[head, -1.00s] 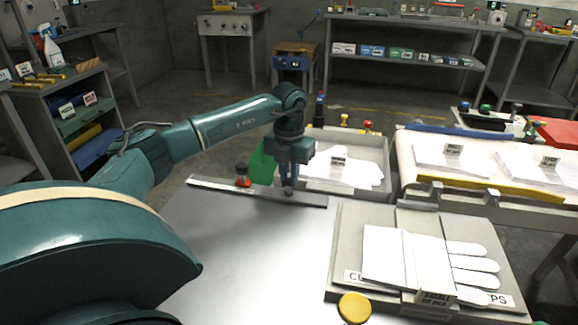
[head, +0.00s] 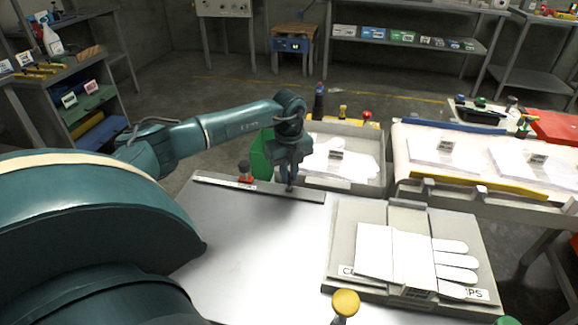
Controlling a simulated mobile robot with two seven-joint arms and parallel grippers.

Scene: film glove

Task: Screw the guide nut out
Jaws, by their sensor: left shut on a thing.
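A long grey guide bar (head: 225,182) lies along the far edge of the metal table. My left gripper (head: 290,187) points down at the bar, right of its middle. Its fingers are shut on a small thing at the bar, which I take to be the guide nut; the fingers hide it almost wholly. A red and black knob (head: 246,174) stands at the bar, left of the gripper and apart from it. My right gripper is not in view.
A white glove (head: 410,255) lies on a grey plate (head: 345,215) at the right. A yellow knob (head: 345,302) stands at the front. Behind the bar are a green bin (head: 262,155) and a grey tray (head: 368,185) of white gloves. The metal table's (head: 250,245) middle is clear.

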